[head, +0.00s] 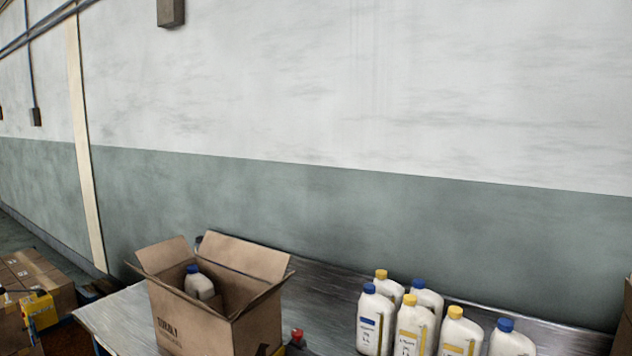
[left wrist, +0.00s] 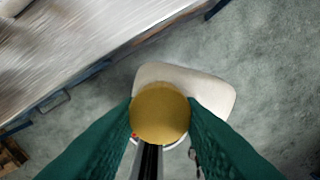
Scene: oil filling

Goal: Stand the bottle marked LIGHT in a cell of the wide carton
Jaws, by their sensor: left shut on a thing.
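My left gripper (left wrist: 160,108) shows in the left wrist view, its green fingers closed on both sides of a yellow-capped bottle (left wrist: 205,86). The bottle is white and seen from above, over the grey floor beside a metal table edge. Its label is hidden, so I cannot tell if it reads LIGHT. An open cardboard carton (head: 190,325) stands on the table in the head view, flaps spread. A blue-capped white bottle (head: 199,284) stands inside it; its cells are hidden by the walls. My right gripper is in neither view.
Several white bottles with blue and yellow caps, such as one with a yellow label (head: 410,325), stand at the right of the metal table (head: 330,290). A red knob (head: 297,335) is right of the carton. Closed boxes (head: 40,275) are at far left.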

